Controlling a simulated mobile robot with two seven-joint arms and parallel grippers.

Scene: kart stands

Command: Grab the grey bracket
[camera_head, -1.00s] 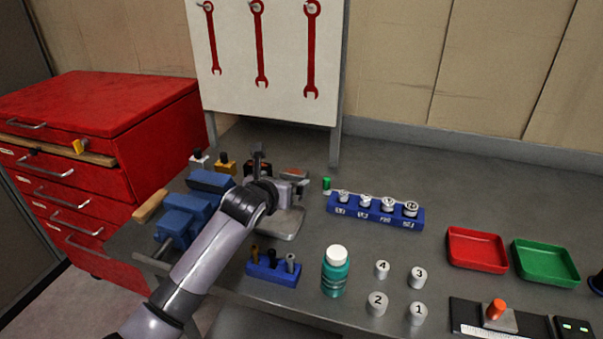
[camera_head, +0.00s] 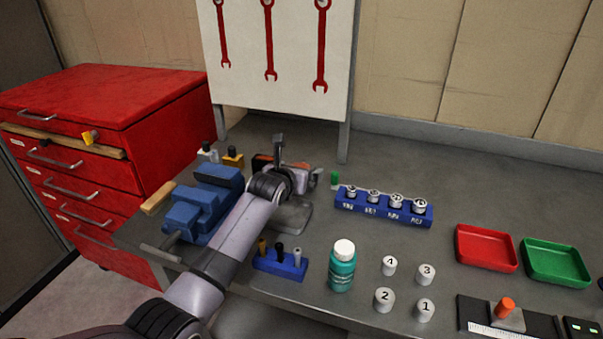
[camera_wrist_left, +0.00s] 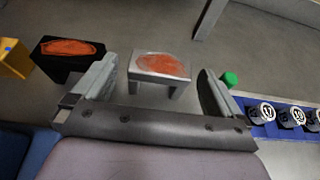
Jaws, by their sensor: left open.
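The grey bracket (camera_wrist_left: 147,63), a small block on legs with a rough orange patch on top, stands on the bench in the left wrist view. My left gripper (camera_wrist_left: 158,82) is open, with one finger to each side of the bracket in that view; the bracket appears ahead of the fingers, and no contact is visible. A black bracket (camera_wrist_left: 58,63) with a similar orange patch stands just left of the left finger. My right gripper is not in view.
A green-capped item (camera_wrist_left: 229,79) stands close to the right finger. A blue rack (camera_head: 380,210) with several silver pieces lies to the right. A blue vise (camera_head: 195,210), a small blue holder (camera_head: 278,266) and a teal bottle (camera_head: 341,272) are nearer. A tool board (camera_head: 283,60) stands behind.

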